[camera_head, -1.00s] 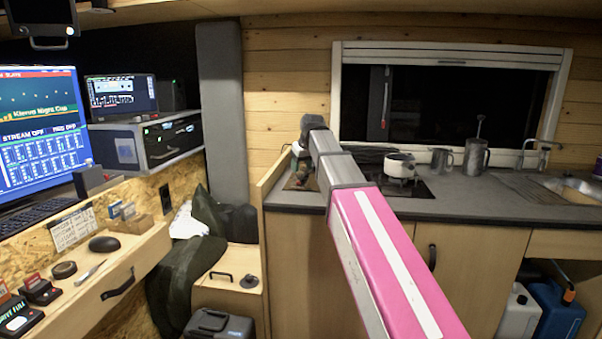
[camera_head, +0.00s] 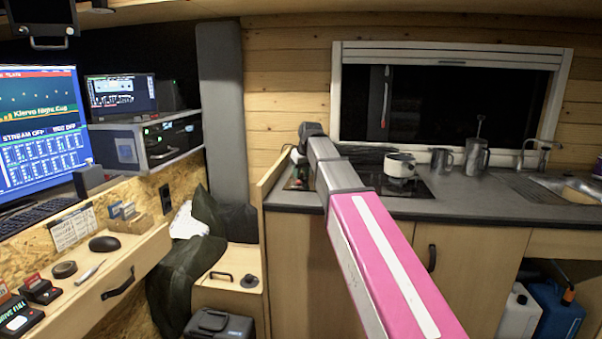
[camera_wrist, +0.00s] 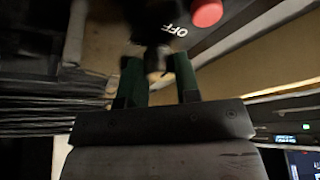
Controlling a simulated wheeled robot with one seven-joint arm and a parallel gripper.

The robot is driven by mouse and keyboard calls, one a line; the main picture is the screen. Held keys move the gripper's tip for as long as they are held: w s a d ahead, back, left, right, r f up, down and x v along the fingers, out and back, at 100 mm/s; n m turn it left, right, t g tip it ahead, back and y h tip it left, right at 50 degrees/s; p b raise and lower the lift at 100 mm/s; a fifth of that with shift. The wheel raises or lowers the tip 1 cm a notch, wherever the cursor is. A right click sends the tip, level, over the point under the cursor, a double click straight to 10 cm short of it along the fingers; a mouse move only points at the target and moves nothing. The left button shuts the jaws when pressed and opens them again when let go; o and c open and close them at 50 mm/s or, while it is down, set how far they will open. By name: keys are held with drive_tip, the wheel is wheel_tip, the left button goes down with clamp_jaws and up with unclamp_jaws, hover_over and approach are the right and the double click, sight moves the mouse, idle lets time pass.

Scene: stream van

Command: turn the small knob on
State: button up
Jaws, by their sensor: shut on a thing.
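In the wrist view my gripper (camera_wrist: 158,76) reaches its two green fingers to a dark panel. They are closed around a small knob (camera_wrist: 156,62), which is blurred and mostly in shadow. A white "OFF" label (camera_wrist: 175,29) is beside it on the panel. The knob's pointing direction cannot be made out. In the head view the knob and my fingertips are largely hidden behind my arm, at the left end of the counter.
A red round button (camera_wrist: 207,12) is close by on the panel. The grey counter (camera_head: 465,207) carries a white pot (camera_head: 399,165) on a dark hob and metal mugs (camera_head: 476,155). A wooden side panel (camera_head: 268,178) edges the counter on the left.

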drive_tip(key=n+g+y, duration=0.1)
drive_tip(key=n, duration=0.3)
drive_tip(key=shift+w+n, duration=0.1)
drive_tip(key=shift+n, duration=0.3)
drive_tip(key=n+g+y, duration=0.1)
drive_tip(key=n, duration=0.3)
drive_tip(key=shift+n+g, duration=0.3)
drive_tip(key=shift+g, duration=0.1)
drive_tip(key=n+g, duration=0.1)
drive_tip(key=n, duration=0.3)
drive_tip(key=shift+g, duration=0.4)
drive_tip(key=shift+n+g, duration=0.7)
drive_tip(key=shift+n, duration=1.5)
drive_tip(key=o, duration=0.9)
drive_tip(key=shift+o, duration=0.2)
